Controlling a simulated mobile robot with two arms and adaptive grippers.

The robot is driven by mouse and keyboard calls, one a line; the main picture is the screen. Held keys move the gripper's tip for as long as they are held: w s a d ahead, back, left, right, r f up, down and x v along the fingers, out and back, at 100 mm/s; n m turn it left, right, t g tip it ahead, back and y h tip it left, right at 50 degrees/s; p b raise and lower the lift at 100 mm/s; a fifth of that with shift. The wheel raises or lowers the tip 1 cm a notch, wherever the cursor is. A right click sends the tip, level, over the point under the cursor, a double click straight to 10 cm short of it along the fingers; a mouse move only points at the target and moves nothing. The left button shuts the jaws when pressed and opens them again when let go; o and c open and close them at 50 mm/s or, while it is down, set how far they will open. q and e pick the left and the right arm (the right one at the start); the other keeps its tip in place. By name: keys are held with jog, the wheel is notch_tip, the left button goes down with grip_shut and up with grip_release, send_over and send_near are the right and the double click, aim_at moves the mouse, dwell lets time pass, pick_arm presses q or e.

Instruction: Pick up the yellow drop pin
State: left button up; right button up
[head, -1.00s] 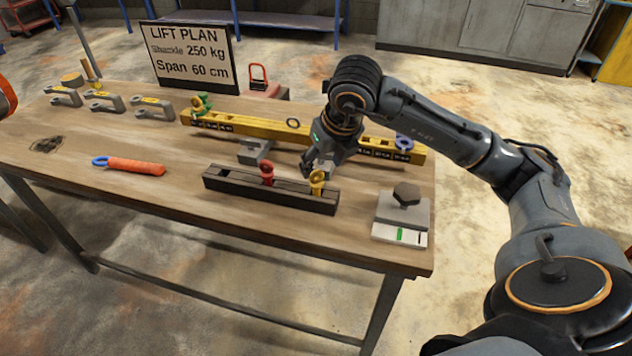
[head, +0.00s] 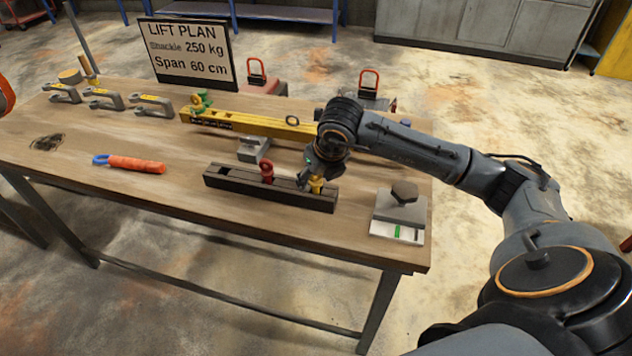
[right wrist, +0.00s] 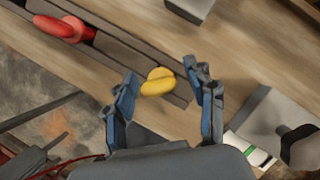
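The yellow drop pin (head: 316,185) stands in the right end of a dark slotted rack (head: 222,181) on the bench. My right gripper (head: 310,178) is at the pin and partly hides it in the head view. In the right wrist view, the yellow pin (right wrist: 158,82) lies between the two spread fingers (right wrist: 160,92), with gaps on both sides. A red pin (head: 267,172) stands in the same rack to the left and also shows in the right wrist view (right wrist: 66,29). My left gripper is not in view.
A yellow beam (head: 240,124) lies behind the rack. A grey block with a dark knob (head: 402,201) sits to the right. An orange-handled tool (head: 137,164) and several grey shackles (head: 103,99) lie to the left. The front left of the bench is clear.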

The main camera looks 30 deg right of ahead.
grip_shut()
jog(key=shift+r, duration=0.1)
